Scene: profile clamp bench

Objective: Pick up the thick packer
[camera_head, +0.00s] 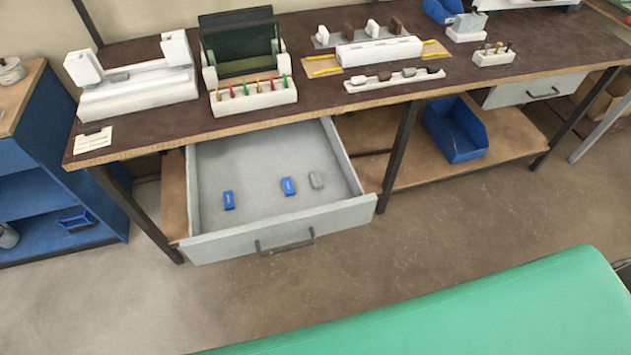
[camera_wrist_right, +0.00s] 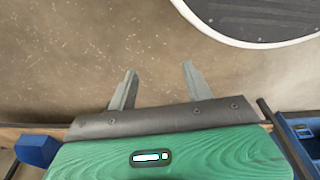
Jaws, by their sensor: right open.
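The open drawer (camera_head: 255,150) under the bench holds a blue block (camera_head: 228,200) at the left, a second blue block (camera_head: 288,186) near the middle right, and a grey block (camera_head: 316,180) beside it. A white rack (camera_head: 395,82) on the bench holds small grey and brown pieces. I cannot tell by look which piece is the thick packer. My right gripper (camera_wrist_right: 159,80) is open and empty in the right wrist view, with bare floor beyond its fingers. Neither gripper shows in the head view.
The dark bench top (camera_head: 330,95) carries a white clamp fixture (camera_head: 140,90), a white rack of coloured-handled tools (camera_head: 253,98) and a long white block (camera_head: 380,52). A blue bin (camera_head: 455,130) stands on the lower shelf. Floor in front of the drawer is clear.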

